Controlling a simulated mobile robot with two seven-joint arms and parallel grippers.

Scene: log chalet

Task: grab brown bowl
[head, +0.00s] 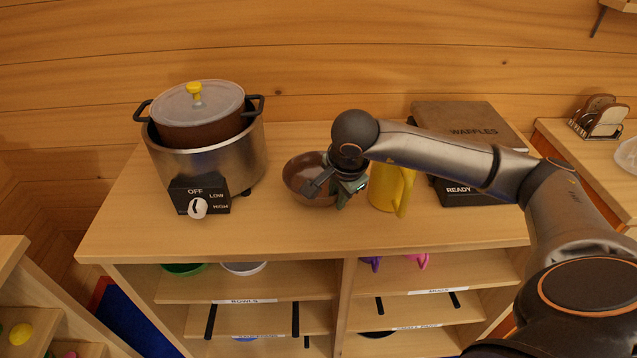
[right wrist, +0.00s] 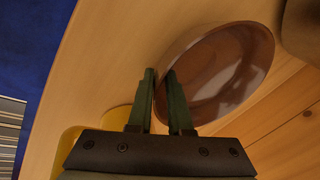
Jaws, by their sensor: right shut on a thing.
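The brown bowl (head: 303,176) stands on the wooden counter between the slow cooker and the yellow pitcher. My right gripper (head: 341,196) is at the bowl's right side, partly in front of it. In the right wrist view the brown bowl (right wrist: 225,75) shows its inside, which is empty. There the two green fingers of my right gripper (right wrist: 161,90) are close together at the bowl's near rim, one on each side of its wall. The gripper is shut on that rim. My left gripper is not in view.
A slow cooker (head: 215,167) with a lidded pot stands at the left of the counter (head: 270,235). A yellow pitcher (head: 388,187) is close to my right gripper, under my arm. A waffle maker (head: 465,118) is at the back right. The counter's front strip is clear.

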